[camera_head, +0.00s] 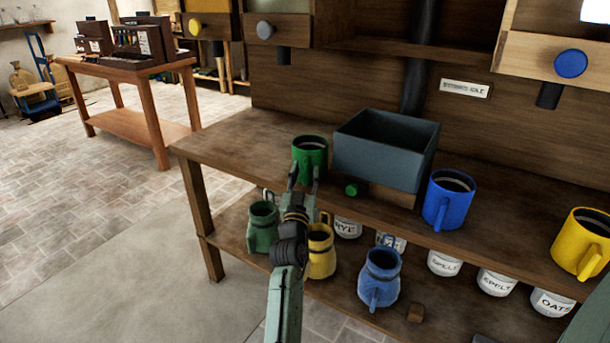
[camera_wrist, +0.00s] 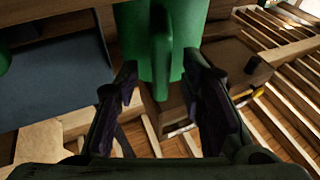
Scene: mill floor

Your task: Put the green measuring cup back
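The green measuring cup (camera_head: 310,157) shows at the left part of the wooden bench top, left of a grey-blue bin. Whether it rests on the wood is hard to tell. My gripper (camera_head: 304,176) is just in front of it, fingers pointing at it. In the wrist view, the cup (camera_wrist: 190,30) is straight ahead with its handle (camera_wrist: 161,55) facing me. The two fingers of my gripper (camera_wrist: 162,85) stand apart, one on each side of the handle, with gaps visible. Contact with the cup is not clear.
The grey-blue bin (camera_head: 380,152) stands close right of the cup. A blue cup (camera_head: 448,200) and a yellow cup (camera_head: 582,243) are farther right. A green jug (camera_head: 262,228), yellow jug (camera_head: 321,252) and blue jug (camera_head: 380,278) are on the lower shelf, with several labelled tins.

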